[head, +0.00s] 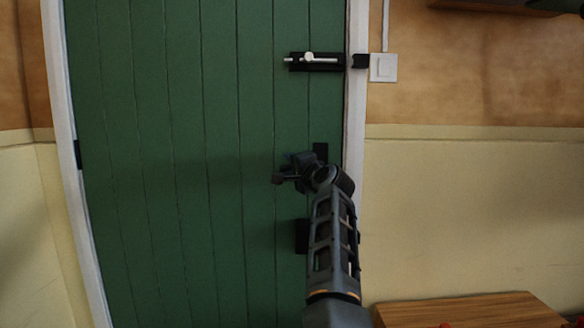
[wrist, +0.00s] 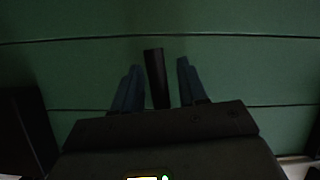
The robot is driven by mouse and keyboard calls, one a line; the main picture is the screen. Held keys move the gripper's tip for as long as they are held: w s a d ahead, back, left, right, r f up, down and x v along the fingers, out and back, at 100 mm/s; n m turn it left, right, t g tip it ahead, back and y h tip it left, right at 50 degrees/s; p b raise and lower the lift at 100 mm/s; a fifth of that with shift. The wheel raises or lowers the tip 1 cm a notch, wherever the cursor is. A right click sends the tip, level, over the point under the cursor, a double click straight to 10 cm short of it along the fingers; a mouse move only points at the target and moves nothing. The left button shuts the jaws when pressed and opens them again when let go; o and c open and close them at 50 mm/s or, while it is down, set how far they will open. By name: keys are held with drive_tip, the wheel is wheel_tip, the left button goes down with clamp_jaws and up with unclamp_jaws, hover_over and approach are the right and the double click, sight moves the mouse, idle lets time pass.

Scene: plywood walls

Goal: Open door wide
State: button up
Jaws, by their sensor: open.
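The green plank door (head: 170,150) stands shut in its white frame (head: 355,120), with a dark hinge (head: 77,154) on the left edge. A black bolt plate (head: 330,66) with a pale rod and knob sits high on the right side. The rod pokes out at the plate's left end, and no rod shows crossing to the black keeper on the frame. My gripper (head: 282,174) is at the door's right side, by a dark handle plate (head: 320,152). In the wrist view my open fingers (wrist: 158,82) stand either side of the dark handle bar (wrist: 154,75). Contact cannot be told.
A light switch (head: 383,67) is on the wall right of the frame. A wooden tabletop (head: 470,311) is at the lower right, with small red things at its near edge. A shelf (head: 500,7) is at the upper right. A wall meets the frame on the left.

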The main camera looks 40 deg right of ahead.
drive_tip(key=shift+c, duration=0.3)
clamp_jaws()
drive_tip(key=shift+f, duration=0.1)
drive_tip(key=shift+s+d+f+n+g+h+p, duration=0.2)
drive_tip(key=shift+f+n+g+p, duration=0.3)
drive_tip(key=shift+f+n+p, duration=0.5)
drive_tip(key=shift+s+d+f+n+g+h+p, duration=0.15)
drive_tip(key=shift+d+f+n+g+p, duration=0.15)
drive_tip(key=shift+f+n+g+p, duration=0.6)
drive_tip(key=shift+s+d+f+n+g+h+p, duration=0.2)
drive_tip(key=shift+f+n+p, duration=0.4)
drive_tip(key=shift+n+p, duration=0.75)
